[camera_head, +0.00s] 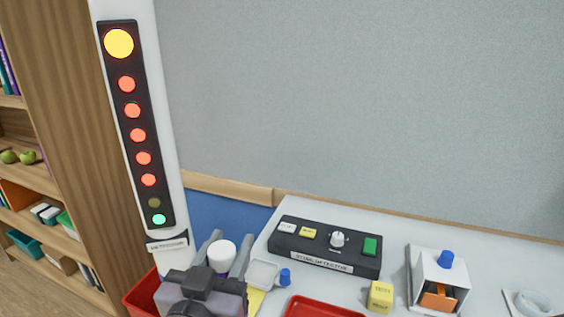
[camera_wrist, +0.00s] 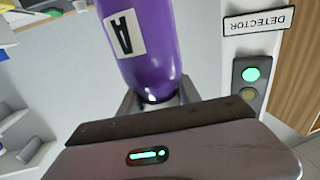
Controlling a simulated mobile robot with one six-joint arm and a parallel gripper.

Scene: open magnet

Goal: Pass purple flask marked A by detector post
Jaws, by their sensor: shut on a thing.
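My gripper (camera_wrist: 158,100) is shut on the purple flask marked A (camera_wrist: 150,50), seen close up in the wrist view. In the head view the flask (camera_head: 221,254) shows mostly its white cap, between my gripper's fingers (camera_head: 224,252), right beside the base of the detector post. The detector post (camera_head: 175,190) is white, with a DETECTOR label and a column of lights. Its big top light is yellow, several lights below glow red-orange, one is dim and the bottom one is green. The post also shows at the right of the wrist view (camera_wrist: 233,50), close to the flask but apparently apart.
A white table holds a black control box (camera_head: 325,247) with buttons and a knob, a red tray (camera_head: 318,308), a yellow block (camera_head: 380,296) and a white holder with a blue knob (camera_head: 440,278). A red bin (camera_head: 142,296) is below the post. Wooden shelves stand left.

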